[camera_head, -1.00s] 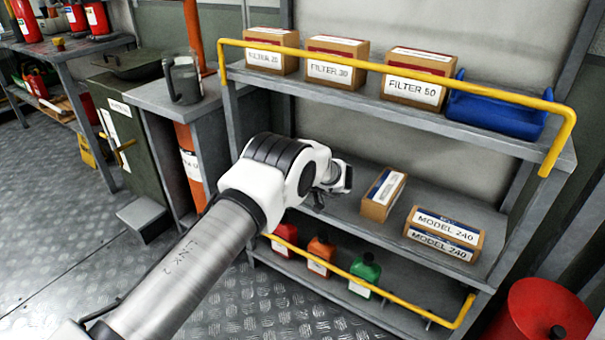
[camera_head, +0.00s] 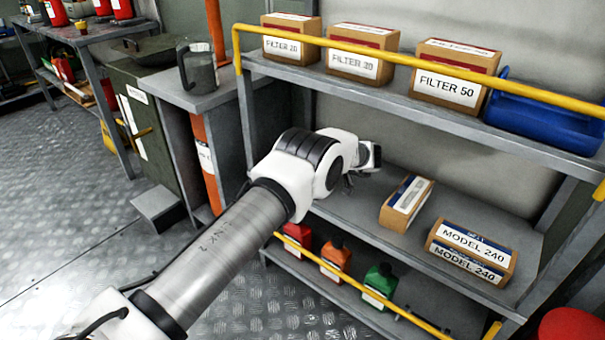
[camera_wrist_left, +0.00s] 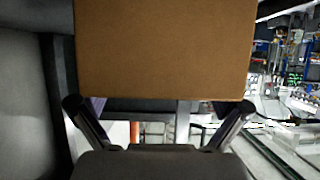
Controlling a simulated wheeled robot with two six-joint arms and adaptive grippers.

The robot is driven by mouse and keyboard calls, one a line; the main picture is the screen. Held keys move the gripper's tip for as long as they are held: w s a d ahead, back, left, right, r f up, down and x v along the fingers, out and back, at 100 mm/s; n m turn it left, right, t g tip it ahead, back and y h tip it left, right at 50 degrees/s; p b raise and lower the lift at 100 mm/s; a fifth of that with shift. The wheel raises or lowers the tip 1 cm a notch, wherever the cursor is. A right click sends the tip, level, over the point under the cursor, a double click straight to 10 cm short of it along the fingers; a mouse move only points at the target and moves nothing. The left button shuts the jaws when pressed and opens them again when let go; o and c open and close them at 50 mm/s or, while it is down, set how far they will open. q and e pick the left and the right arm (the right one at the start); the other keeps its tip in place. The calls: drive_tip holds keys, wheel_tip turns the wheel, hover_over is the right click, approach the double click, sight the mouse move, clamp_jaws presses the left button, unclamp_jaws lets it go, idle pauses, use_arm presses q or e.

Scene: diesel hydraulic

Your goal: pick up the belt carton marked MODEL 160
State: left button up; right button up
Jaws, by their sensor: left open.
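On the middle shelf (camera_head: 350,212), a brown carton (camera_head: 391,214) stands at an angle, with a white and blue label too small to read. To its right is a carton marked MODEL 240 (camera_head: 436,256). No MODEL 160 marking is readable. My left gripper (camera_head: 348,183) is above the shelf, left of the angled carton, partly hidden by its own wrist. In the left wrist view, the left gripper (camera_wrist_left: 160,108) is open and empty. A plain brown carton face (camera_wrist_left: 165,50) fills the upper middle there; I cannot tell which carton it is. The right gripper is out of view.
The top shelf holds FILTER cartons (camera_head: 455,83) and a blue bin (camera_head: 545,120) behind a yellow rail (camera_head: 400,58). Red, orange and green bottles (camera_head: 378,285) stand on the lower shelf. A grey cabinet with a jug (camera_head: 197,72) stands left. A red drum (camera_head: 570,328) is at lower right.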

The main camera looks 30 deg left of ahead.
use_arm(q)
drive_tip(key=x, duration=0.3)
drive_tip(key=shift+d+f, duration=0.1)
drive_tip(key=c, duration=1.5)
drive_tip(key=shift+r, duration=0.25)
